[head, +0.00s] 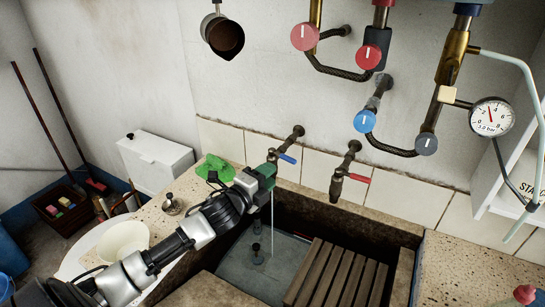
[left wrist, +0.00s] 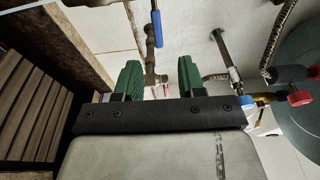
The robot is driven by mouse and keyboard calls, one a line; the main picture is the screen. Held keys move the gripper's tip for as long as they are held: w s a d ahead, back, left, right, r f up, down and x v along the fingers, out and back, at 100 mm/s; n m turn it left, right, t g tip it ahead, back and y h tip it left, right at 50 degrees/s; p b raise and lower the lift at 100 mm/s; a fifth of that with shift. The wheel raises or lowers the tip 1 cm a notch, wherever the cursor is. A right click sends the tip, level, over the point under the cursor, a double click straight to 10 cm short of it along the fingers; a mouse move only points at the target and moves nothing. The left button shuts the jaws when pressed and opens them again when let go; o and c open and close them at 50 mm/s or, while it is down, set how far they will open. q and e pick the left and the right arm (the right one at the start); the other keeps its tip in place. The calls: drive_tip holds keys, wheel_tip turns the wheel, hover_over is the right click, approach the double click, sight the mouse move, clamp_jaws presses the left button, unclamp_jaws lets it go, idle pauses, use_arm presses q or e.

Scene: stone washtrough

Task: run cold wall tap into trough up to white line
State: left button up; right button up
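The cold wall tap with a blue lever (head: 287,158) sticks out of the wall above the stone trough (head: 402,278). The blue lever (left wrist: 157,28) also shows in the left wrist view. My left gripper (head: 268,170) is close beside this tap, its green fingers (left wrist: 158,80) apart with nothing clearly between them. Contact with the lever cannot be told. A thin pale stream (head: 272,212) falls below the gripper into the trough. Grey-blue water (head: 235,270) shows in the trough's left part. I cannot make out the white line clearly. My right gripper is out of view.
A red-lever tap (head: 350,178) is to the right, above a wooden slatted rack (head: 335,275) in the trough. A dark upright fitting (head: 257,254) stands in the water. A green cloth (head: 215,168) lies on the ledge. Pipes with coloured knobs and a gauge (head: 491,116) hang above.

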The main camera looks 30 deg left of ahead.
sight(287, 160)
use_arm(q)
drive_tip(key=w, duration=0.3)
drive_tip(key=w+p, duration=0.1)
drive_tip(key=w, duration=0.1)
drive_tip(key=w+p, duration=0.1)
drive_tip(key=w, duration=0.2)
drive_tip(key=shift+w+d, duration=0.25)
drive_tip(key=shift+w, duration=0.05)
drive_tip(key=shift+w+d+p, duration=0.1)
drive_tip(key=shift+w+p, duration=0.25)
drive_tip(key=shift+w, duration=0.3)
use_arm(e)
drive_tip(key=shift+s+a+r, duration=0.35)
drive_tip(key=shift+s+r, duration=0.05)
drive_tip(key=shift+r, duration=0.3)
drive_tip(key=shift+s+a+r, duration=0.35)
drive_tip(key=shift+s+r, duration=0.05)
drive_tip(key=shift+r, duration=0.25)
use_arm(q)
drive_tip(key=shift+f, duration=0.1)
drive_tip(key=c, duration=0.7)
clamp_jaws()
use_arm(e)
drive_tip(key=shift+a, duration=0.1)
